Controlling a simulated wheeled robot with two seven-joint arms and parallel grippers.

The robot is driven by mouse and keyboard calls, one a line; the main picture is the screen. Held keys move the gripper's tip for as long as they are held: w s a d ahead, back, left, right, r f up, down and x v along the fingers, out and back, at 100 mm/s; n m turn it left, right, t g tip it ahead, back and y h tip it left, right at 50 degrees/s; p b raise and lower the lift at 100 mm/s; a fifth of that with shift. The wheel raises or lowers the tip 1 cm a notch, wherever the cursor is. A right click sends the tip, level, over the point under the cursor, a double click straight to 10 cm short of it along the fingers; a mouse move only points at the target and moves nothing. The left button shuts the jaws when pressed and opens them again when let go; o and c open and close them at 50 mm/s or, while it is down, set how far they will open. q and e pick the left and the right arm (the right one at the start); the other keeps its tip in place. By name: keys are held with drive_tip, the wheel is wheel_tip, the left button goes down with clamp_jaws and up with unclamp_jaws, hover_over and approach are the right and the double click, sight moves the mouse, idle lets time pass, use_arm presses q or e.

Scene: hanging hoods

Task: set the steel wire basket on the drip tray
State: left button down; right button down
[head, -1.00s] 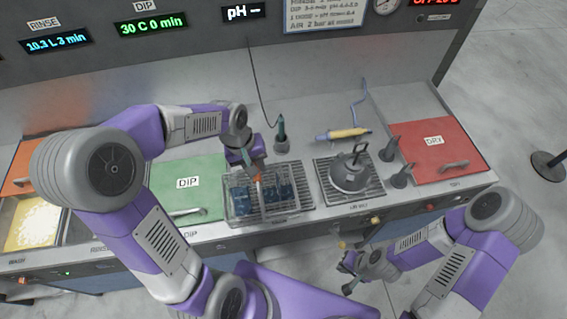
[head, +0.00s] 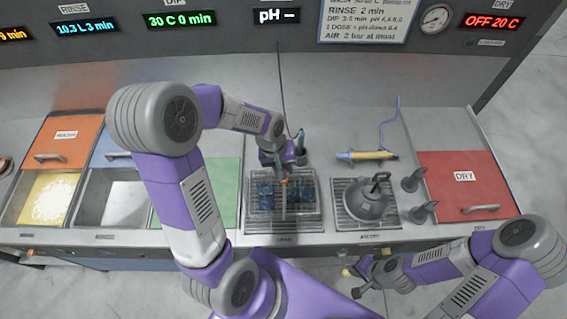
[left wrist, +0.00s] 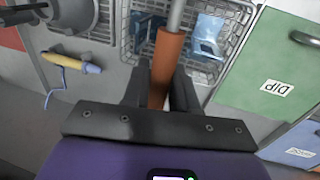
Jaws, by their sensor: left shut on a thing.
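The steel wire basket (head: 302,207) holds blue pieces and is over the slatted drip tray (head: 285,226), roughly lined up with it. I cannot tell whether its base touches the tray. My left gripper (head: 283,178) is shut on the basket's upright orange-sleeved handle. In the left wrist view the sleeve (left wrist: 166,62) is between the fingers, with the basket wires (left wrist: 232,15) beyond. The basket hides much of the tray. My right gripper (head: 360,281) is open and empty in front of the counter.
A grey kettle-like vessel (head: 368,204) stands on a second grate to the right. Dark cones (head: 413,181) and the red DRY lid (head: 465,184) are beyond it. The green DIP lid (head: 225,190) is left of the basket. A yellow-handled tool (head: 367,156) lies behind.

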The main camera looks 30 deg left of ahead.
use_arm(q)
drive_tip(key=x, duration=0.3)
drive_tip(key=shift+s+a+f, duration=0.1)
drive_tip(key=shift+a+f, duration=0.15)
drive_tip(key=shift+f, duration=0.1)
drive_tip(key=c, duration=0.9)
unclamp_jaws()
drive_tip(key=shift+f, duration=0.1)
drive_tip(key=shift+s, duration=0.1)
drive_tip(key=v, duration=1.2)
